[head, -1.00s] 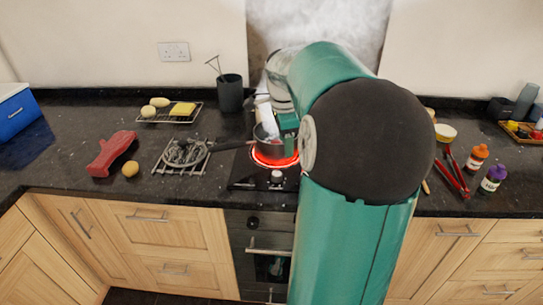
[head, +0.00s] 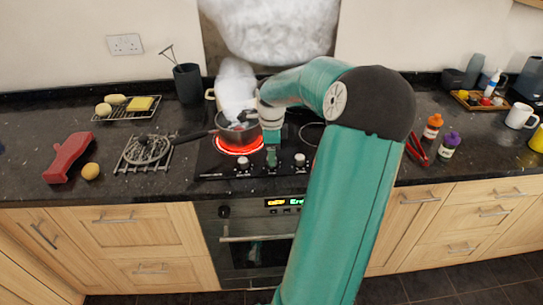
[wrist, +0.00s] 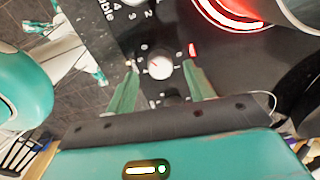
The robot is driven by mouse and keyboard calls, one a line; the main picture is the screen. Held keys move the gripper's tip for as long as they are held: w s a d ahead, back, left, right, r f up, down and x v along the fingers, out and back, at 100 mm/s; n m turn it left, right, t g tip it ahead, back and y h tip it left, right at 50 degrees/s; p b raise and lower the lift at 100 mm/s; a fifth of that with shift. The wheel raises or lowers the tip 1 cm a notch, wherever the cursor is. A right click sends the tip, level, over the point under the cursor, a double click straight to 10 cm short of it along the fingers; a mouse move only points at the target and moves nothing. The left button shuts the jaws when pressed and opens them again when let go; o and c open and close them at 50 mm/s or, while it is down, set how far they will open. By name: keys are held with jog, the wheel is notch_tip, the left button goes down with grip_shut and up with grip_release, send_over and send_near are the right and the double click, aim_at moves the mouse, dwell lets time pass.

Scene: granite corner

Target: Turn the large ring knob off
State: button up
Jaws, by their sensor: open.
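The black hob (head: 212,168) has white knobs along its front edge, a left one (head: 243,163) and a right one (head: 299,160). A front ring glows red (head: 240,150) under a steaming pot (head: 236,131); the glow also shows in the wrist view (wrist: 228,14). My gripper (head: 271,160) is open at the hob's front, between those two knobs in the head view. In the wrist view a white knob (wrist: 159,67) with a red pointer sits just beyond and between my open fingers, apart from them. I cannot tell from its labels which ring it serves.
The oven (head: 250,250) is below.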

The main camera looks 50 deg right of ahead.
jog(key=shift+f, duration=1.1)
jog(key=shift+c, duration=0.4)
jog(key=c, duration=0.9)
